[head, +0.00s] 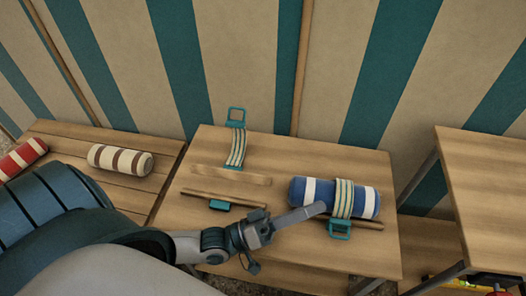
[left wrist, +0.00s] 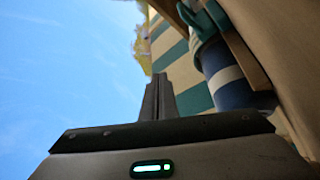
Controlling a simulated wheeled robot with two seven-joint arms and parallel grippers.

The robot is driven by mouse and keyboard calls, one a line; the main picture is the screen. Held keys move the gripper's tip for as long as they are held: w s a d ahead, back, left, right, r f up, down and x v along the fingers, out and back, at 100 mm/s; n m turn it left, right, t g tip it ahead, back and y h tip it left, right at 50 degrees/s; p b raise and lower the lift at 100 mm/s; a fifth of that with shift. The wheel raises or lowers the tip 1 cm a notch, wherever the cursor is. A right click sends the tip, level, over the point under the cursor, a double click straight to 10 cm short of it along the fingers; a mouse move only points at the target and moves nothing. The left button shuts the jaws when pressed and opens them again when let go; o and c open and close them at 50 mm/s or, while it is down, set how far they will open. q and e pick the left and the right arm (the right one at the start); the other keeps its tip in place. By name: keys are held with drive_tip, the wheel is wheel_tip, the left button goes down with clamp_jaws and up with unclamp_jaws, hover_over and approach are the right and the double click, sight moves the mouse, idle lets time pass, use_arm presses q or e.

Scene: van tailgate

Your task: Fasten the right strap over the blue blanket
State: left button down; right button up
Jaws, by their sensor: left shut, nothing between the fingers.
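The blue blanket (head: 302,191), a roll with white bands, lies on the right part of the table. The right strap (head: 343,197), cream with dark stripes, passes over the blanket. Its teal buckle (head: 340,229) is at the front, by the wooden slat; I cannot tell whether it is latched. My left gripper (head: 322,208) is shut and empty, its tips in front of the blanket, just left of the strap; contact is unclear. In the left wrist view the shut fingers (left wrist: 158,95) point past the blanket (left wrist: 232,88) and a teal part (left wrist: 205,20). My right gripper is not in view.
The left strap (head: 236,148) stands up open with a teal buckle (head: 236,115); a teal catch (head: 220,205) sits at the front slat. A brown striped roll (head: 121,160) and a red roll (head: 22,158) lie on the left bench. Another table (head: 490,190) stands right.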

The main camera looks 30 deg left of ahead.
use_arm(q)
drive_tip(key=s+a, duration=0.7)
drive_tip(key=s, duration=0.1)
drive_tip(key=shift+s+a, duration=0.2)
drive_tip(key=shift+a, duration=0.1)
idle(0.4)
